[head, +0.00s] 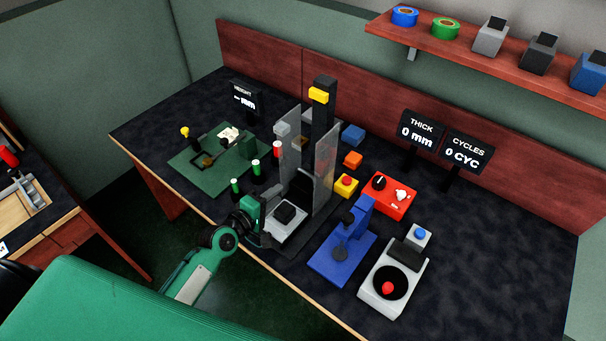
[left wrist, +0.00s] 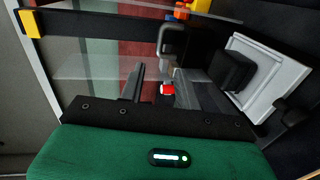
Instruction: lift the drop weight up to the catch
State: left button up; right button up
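The drop tester has a black column (head: 322,112) with a yellow catch (head: 318,95) near its top; the catch also shows in the left wrist view (left wrist: 33,23). A black piece that looks like the drop weight (head: 301,184) sits low on the column between clear side panels; it shows in the left wrist view (left wrist: 176,40). Below it, a black block lies on a pale grey plate (head: 287,229). My left gripper (head: 258,216) is at the tester's front left, close to the plate. In the left wrist view its dark fingers (left wrist: 162,88) stand apart, with nothing visibly held. My right gripper is out of view.
Clear panels (head: 326,172) flank the column. Green-capped cylinders (head: 256,168) and a red-capped one (head: 277,149) stand left of the tester. A yellow box with a red button (head: 346,186), a blue press (head: 345,250) and a red box (head: 388,197) stand right.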

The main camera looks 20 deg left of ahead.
aim_at(303, 184)
pick_arm(q)
jog(key=p+x, duration=0.1)
jog(key=x, duration=1.2)
grip_shut()
